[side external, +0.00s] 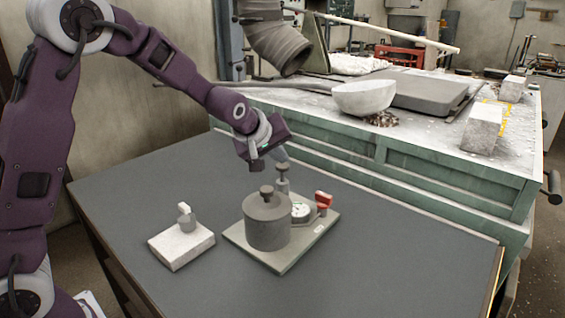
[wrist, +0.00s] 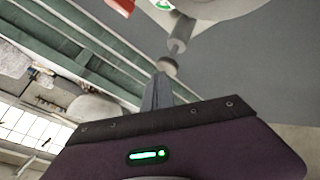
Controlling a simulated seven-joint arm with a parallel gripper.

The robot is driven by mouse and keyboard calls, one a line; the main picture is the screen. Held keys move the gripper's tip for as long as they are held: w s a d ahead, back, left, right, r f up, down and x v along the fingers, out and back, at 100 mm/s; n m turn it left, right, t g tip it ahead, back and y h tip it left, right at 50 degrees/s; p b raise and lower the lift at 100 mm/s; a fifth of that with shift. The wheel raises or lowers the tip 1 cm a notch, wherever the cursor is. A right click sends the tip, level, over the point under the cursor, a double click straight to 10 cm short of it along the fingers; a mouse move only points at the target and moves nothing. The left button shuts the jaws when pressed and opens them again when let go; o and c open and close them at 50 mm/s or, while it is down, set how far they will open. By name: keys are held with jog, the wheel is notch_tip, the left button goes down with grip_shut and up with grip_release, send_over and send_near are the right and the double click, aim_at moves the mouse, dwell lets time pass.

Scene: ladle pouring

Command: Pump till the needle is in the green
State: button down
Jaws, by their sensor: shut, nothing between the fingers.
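The pump unit sits on a grey base plate (side external: 284,262). It has a dark grey tank (side external: 267,225) with a knob on top, a round white gauge (side external: 300,211) and a slim pump with a capped plunger (side external: 283,172). A red part (side external: 323,199) stands at the plate's right side. My gripper (side external: 281,157) is shut and empty just above the plunger's cap. In the wrist view its fingertips (wrist: 160,78) are close to the cap (wrist: 167,65); whether they touch is unclear. The gauge (wrist: 163,4) is cut off at the top edge with some green visible; its needle cannot be read.
A pale block (side external: 181,248) with a small upright fitting stands left of the unit. The dark table top (side external: 400,250) is clear to the right and front. Behind is a green bench (side external: 430,165) with a bowl (side external: 364,97) and pale blocks (side external: 482,128).

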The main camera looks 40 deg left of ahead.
aim_at(280, 167)
jog(key=shift+f, duration=1.3)
dwell(0.8)
jog(key=shift+r, duration=2.3)
notch_tip(280, 167, up, 5)
